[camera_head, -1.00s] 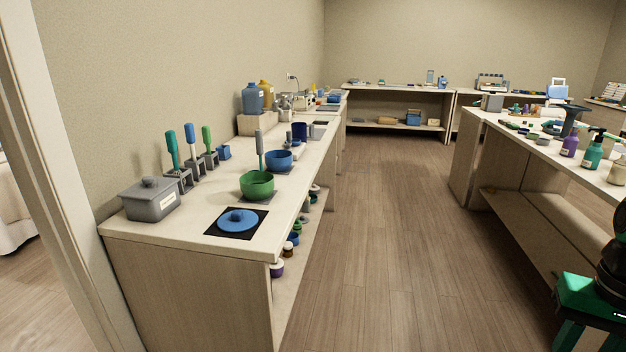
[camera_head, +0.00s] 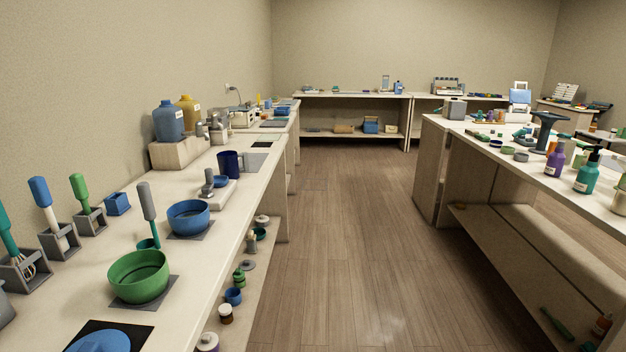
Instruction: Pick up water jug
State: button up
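A translucent blue jug (camera_head: 167,121) with a dark cap stands on a raised wooden block (camera_head: 178,153) at the back of the left counter. A similar yellow jug (camera_head: 189,111) stands just behind it to the right. A dark blue cylindrical container (camera_head: 229,164) stands in front of them on the counter. I cannot tell from labels which one is the water jug; the blue jug looks most like it. My gripper is not in view.
The left counter (camera_head: 199,262) holds a green bowl (camera_head: 139,276), a blue bowl (camera_head: 188,216) and utensils in grey holders. A right counter (camera_head: 520,165) carries bottles and tools. The wood floor (camera_head: 345,235) between them is clear.

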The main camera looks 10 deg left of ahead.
aim_at(228, 160)
jog(key=i, duration=2.25)
jog(key=u, duration=1.15)
jog(key=i, duration=0.85)
jog(key=u, duration=0.95)
jog(key=i, duration=0.3)
jog(key=u, duration=0.05)
